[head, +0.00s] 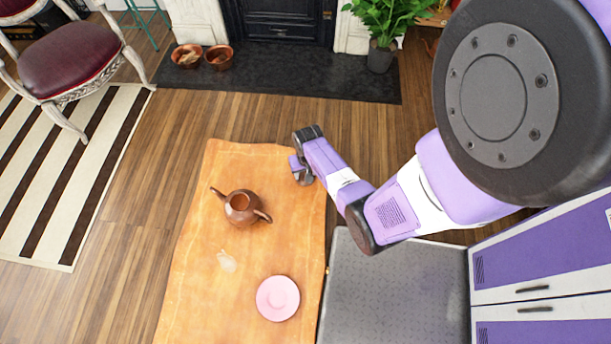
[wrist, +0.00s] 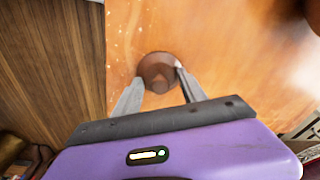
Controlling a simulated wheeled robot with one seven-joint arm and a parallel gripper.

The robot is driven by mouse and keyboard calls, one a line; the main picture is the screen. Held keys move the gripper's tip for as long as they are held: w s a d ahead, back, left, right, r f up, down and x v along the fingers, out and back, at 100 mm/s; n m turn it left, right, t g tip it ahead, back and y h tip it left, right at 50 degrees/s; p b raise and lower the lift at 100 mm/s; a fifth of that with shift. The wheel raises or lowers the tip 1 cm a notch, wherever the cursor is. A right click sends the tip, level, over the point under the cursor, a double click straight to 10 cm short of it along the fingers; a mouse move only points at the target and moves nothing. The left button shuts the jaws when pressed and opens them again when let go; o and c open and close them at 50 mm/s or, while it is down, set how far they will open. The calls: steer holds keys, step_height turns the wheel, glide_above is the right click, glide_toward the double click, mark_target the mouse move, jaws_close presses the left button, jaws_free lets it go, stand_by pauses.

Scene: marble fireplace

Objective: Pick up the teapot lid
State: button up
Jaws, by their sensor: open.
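The teapot lid (wrist: 157,68) is a small round brown piece lying on the orange wooden table in the wrist view. In the head view my gripper hides it. My gripper (wrist: 160,86) is open, its two fingers pointing down at the lid, one to each side of it in the picture. I cannot tell whether they touch it. In the head view my gripper (head: 301,172) is over the table's right edge, right of and beyond the teapot. The brown teapot (head: 236,212) stands on the table with its top open.
The table (head: 205,290) also holds a pink plate (head: 278,298) and a small pale translucent thing (head: 227,262). A chair (head: 72,58) stands at the upper left. Two clay bowls (head: 187,56) and a potted plant (head: 380,55) are by the fireplace.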

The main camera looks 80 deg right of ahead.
jaws_close()
steer(key=shift+a, duration=0.1)
